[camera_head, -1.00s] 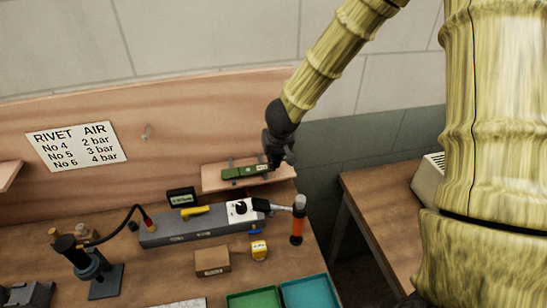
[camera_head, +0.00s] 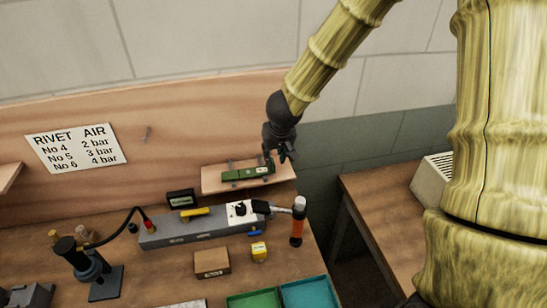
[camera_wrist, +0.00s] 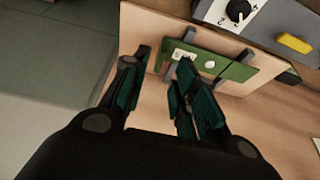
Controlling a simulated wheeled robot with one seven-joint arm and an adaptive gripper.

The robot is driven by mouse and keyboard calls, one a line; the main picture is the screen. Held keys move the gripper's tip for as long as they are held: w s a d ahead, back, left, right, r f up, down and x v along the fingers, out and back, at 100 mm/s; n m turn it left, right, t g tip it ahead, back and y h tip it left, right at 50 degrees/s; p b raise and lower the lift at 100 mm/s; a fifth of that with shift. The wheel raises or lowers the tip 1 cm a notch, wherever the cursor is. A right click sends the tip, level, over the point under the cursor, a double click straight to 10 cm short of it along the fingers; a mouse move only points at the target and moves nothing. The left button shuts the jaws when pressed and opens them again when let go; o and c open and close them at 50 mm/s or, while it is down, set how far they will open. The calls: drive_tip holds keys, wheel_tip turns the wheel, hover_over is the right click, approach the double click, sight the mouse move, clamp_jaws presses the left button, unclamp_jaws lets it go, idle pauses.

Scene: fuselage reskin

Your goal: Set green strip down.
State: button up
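The green strip (camera_head: 247,173) lies on a small wooden shelf (camera_head: 212,184) at the back of the bench, across two dark supports. My gripper (camera_head: 280,157) is at the strip's right end. In the wrist view my gripper (camera_wrist: 160,80) has its two fingers apart with nothing held between them. The right finger covers part of the strip; I cannot tell whether it touches it.
Below the shelf stands a grey box with a dial (camera_head: 190,230), with an orange-handled tool (camera_head: 297,222) to its right. Open space lies right of the shelf.

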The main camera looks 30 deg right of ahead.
drive_tip(key=p+v, duration=0.1)
drive_tip(key=v, duration=0.7)
drive_tip(key=shift+s+r+p, duration=0.15)
drive_tip(key=shift+r+p, duration=0.1)
drive_tip(key=shift+p, duration=0.15)
